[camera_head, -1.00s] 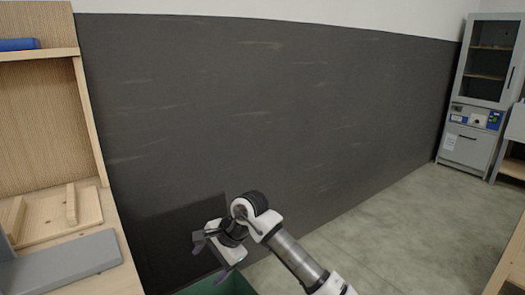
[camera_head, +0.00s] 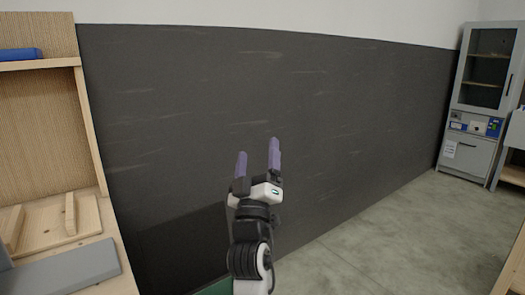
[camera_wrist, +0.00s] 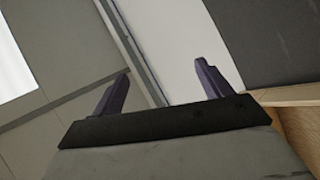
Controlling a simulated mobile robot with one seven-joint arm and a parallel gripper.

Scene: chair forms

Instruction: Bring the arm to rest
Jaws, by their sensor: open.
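My gripper (camera_head: 257,160) is in the lower middle of the head view, with its two purple fingers pointing up and spread apart. Nothing is between the fingers. It is in front of the dark wall panel and apart from the bench at the left. In the wrist view my gripper (camera_wrist: 158,85) also shows open and empty, with pale wall and ceiling surfaces beyond its fingers.
A wooden bench (camera_head: 118,255) at the left holds a wooden piece (camera_head: 45,228) and a grey block (camera_head: 65,268). A blue item (camera_head: 20,55) lies on the shelf above. A green edge (camera_head: 215,287) shows below my arm. A grey cabinet (camera_head: 470,155) stands far right. Floor between is clear.

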